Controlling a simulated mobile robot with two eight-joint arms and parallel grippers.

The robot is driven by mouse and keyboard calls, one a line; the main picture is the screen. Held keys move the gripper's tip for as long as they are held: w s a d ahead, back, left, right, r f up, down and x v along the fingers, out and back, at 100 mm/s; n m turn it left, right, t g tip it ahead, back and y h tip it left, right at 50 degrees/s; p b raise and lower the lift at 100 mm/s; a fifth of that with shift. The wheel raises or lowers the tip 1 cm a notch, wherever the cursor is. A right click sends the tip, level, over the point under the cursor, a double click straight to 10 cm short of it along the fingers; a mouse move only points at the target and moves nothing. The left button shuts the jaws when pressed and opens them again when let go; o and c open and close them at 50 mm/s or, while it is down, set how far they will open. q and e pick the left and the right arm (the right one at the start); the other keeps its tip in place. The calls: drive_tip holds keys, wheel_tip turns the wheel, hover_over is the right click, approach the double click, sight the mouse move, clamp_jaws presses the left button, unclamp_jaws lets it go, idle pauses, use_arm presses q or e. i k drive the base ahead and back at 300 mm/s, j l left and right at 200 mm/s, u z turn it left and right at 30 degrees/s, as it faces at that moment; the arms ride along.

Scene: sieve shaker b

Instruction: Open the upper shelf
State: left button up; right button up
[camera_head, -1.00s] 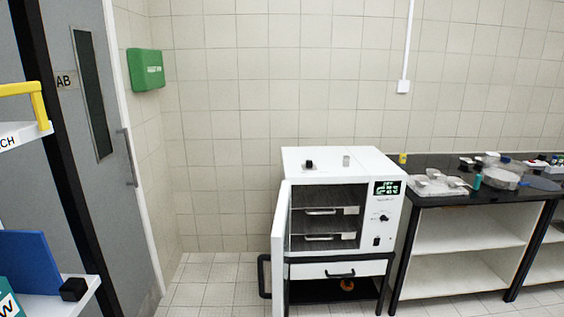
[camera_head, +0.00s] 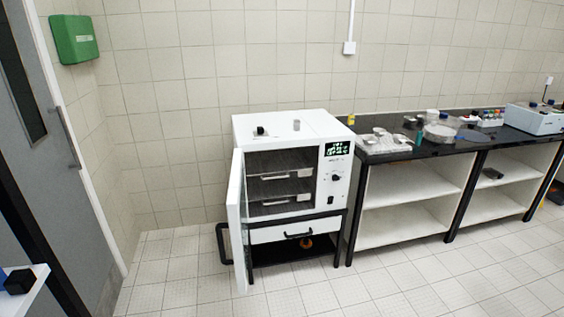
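A white oven-like cabinet (camera_head: 292,127) stands against the tiled wall in the middle of the head view. Its front door (camera_head: 237,222) is swung open to the left, with a black handle (camera_head: 223,243) on it. Inside are two shelves with pale front handles, the upper shelf (camera_head: 284,175) and the lower shelf (camera_head: 281,200). Both look pushed in. A lit display (camera_head: 338,149) and a knob are on the right of the front. Neither of my grippers is in view.
A drawer (camera_head: 281,234) with a black handle is under the cabinet. A black-topped bench (camera_head: 389,153) with sieves, jars and open shelves runs to the right. The tiled floor in front is clear.

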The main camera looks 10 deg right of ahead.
sight(288, 160)
drive_tip(key=i+u, duration=0.2)
drive_tip(key=i, duration=0.35)
drive_tip(key=i+l+u, duration=0.15)
drive_tip(key=i, duration=0.35)
drive_tip(key=i+l+u, duration=0.2)
drive_tip(key=i, duration=0.35)
